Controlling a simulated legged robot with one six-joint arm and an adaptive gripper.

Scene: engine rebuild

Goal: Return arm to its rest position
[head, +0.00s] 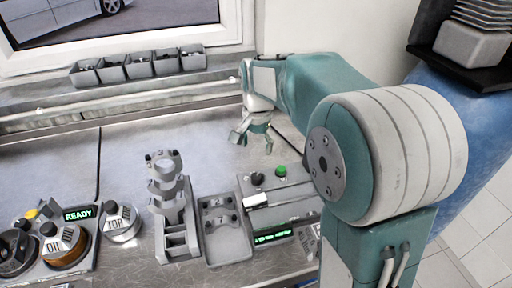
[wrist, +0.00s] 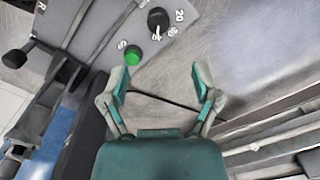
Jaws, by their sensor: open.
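My gripper (head: 252,136) is open and empty in the head view, pointing down above the metal bench, behind the control box. My teal and white arm reaches from the right side of the view toward the back of the bench. In the wrist view the two fingers of my gripper (wrist: 161,90) are spread apart with nothing between them. The control box (head: 288,195) has a green button (head: 281,171) and a black knob (head: 257,179). The green button (wrist: 132,55) and the knob (wrist: 158,18) also show in the wrist view, beyond the fingertips.
A grey stand with stacked rings (head: 167,185) and a grey tray (head: 222,230) stand on the bench. At the left are a TOP canister (head: 122,222), an OIL canister (head: 63,243) and a READY display (head: 77,214). Small bins (head: 140,66) line the back ledge. The bench's back middle is clear.

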